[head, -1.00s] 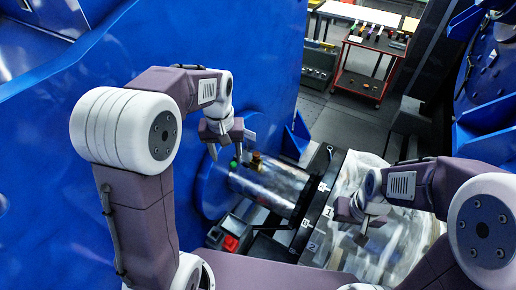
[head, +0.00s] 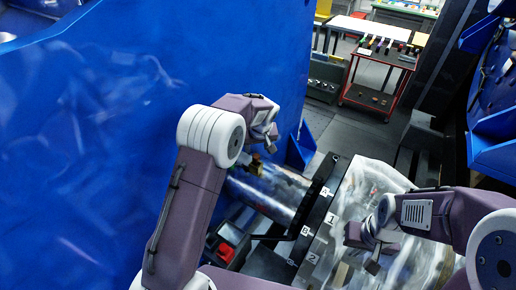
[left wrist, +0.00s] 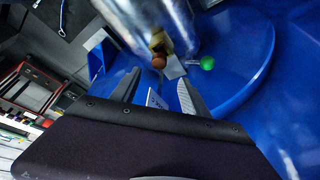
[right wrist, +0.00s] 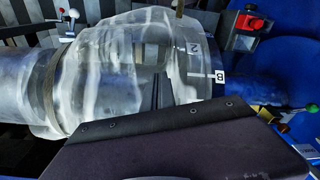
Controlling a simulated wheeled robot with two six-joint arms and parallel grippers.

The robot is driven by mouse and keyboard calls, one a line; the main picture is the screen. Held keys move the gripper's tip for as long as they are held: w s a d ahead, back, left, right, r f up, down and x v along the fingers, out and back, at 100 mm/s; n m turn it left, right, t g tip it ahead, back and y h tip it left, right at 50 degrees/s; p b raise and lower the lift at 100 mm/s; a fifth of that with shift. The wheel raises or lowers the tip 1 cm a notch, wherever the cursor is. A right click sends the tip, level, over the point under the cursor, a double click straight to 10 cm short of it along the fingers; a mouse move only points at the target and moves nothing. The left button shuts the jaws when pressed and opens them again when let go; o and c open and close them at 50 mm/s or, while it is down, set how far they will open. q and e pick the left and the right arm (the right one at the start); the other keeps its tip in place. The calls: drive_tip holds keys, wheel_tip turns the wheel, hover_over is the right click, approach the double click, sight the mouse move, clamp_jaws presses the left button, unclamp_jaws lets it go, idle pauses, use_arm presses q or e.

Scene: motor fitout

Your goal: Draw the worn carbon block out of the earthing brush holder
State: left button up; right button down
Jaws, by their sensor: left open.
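The earthing brush holder, a small brass-coloured fitting (head: 256,161), sits against the shiny metal shaft (head: 266,189) beside the blue housing. In the left wrist view the brass fitting (left wrist: 160,42) shows with a brown round end, and a green ball knob (left wrist: 207,63) is beside it. I cannot make out the carbon block separately. My left gripper (head: 270,137) is just above and beyond the holder; in its wrist view (left wrist: 160,88) the fingers are apart and empty, pointing towards the holder. My right gripper (right wrist: 158,92) is shut and empty over the clear-wrapped cylinder (right wrist: 120,65).
A black frame (head: 322,205) with letter and number labels crosses the shaft. A red-and-black device (head: 227,252) stands below it. The large blue housing wall (head: 90,130) fills the left.

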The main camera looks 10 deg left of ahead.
sight(256, 156)
use_arm(q)
drive_tip(key=x, duration=0.2)
drive_tip(key=b+x, duration=0.1)
drive_tip(key=x, duration=0.2)
drive_tip(key=b+x, duration=0.1)
drive_tip(key=x, duration=0.1)
drive_tip(key=shift+w+d+f, duration=0.15)
drive_tip(key=shift+d+f, duration=0.15)
drive_tip(key=shift+f, duration=0.05)
use_arm(e)
drive_tip(key=f, duration=0.2)
drive_tip(key=shift+w+d+f, duration=0.1)
drive_tip(key=shift+d+f, duration=0.25)
drive_tip(key=shift+f, duration=0.05)
use_arm(q)
drive_tip(key=shift+w+a+f, duration=0.15)
drive_tip(key=shift+f, duration=0.05)
use_arm(e)
drive_tip(key=shift+a, duration=0.1)
use_arm(q)
drive_tip(key=shift+a, duration=0.1)
use_arm(e)
drive_tip(key=shift+a, duration=0.1)
use_arm(q)
drive_tip(key=shift+s+r, duration=0.1)
drive_tip(key=shift+s, duration=0.15)
clamp_jaws()
use_arm(e)
drive_tip(key=shift+r, duration=0.1)
